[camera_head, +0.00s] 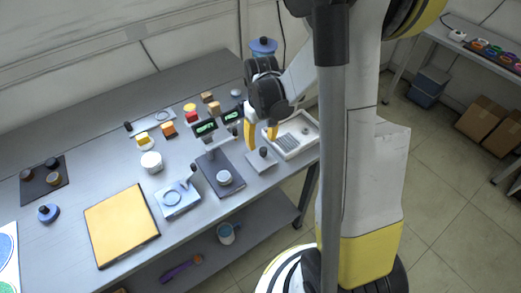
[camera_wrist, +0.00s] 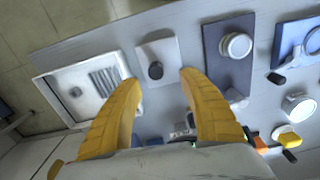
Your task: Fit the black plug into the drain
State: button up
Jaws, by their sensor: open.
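The black plug (camera_head: 264,152) looks like a short dark knob standing on a small light grey plate (camera_head: 256,164). In the wrist view the plug (camera_wrist: 155,70) lies between the fingertips, nearer the middle of the plate. My gripper (camera_head: 261,143) has two yellow fingers, spread apart and empty, above the plug; their exact height over it is unclear. A small dark round spot (camera_wrist: 76,92) in the white tray (camera_wrist: 50,95) looks like the drain, but I cannot tell for sure. The tray (camera_head: 315,141) stands right of the plate in the head view.
A ridged grey patch (camera_wrist: 106,79) lies in the tray. A dark mat with a round white-topped piece (camera_head: 224,177) lies left of the plate. Green-lit displays (camera_head: 206,127) and several small blocks stand behind. A yellow board (camera_head: 122,225) lies farther left. The table's front edge is close.

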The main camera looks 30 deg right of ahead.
aim_at(263, 149)
jog(key=f, duration=0.2)
jog(key=f+b, duration=0.1)
jog(key=f, duration=0.1)
jog(key=f+b, duration=0.1)
jog(key=f, duration=0.1)
jog(key=shift+d+f, duration=0.1)
jog(key=shift+d, duration=0.25)
jog(key=shift+s, duration=0.1)
jog(key=shift+c, duration=0.2)
grip_shut()
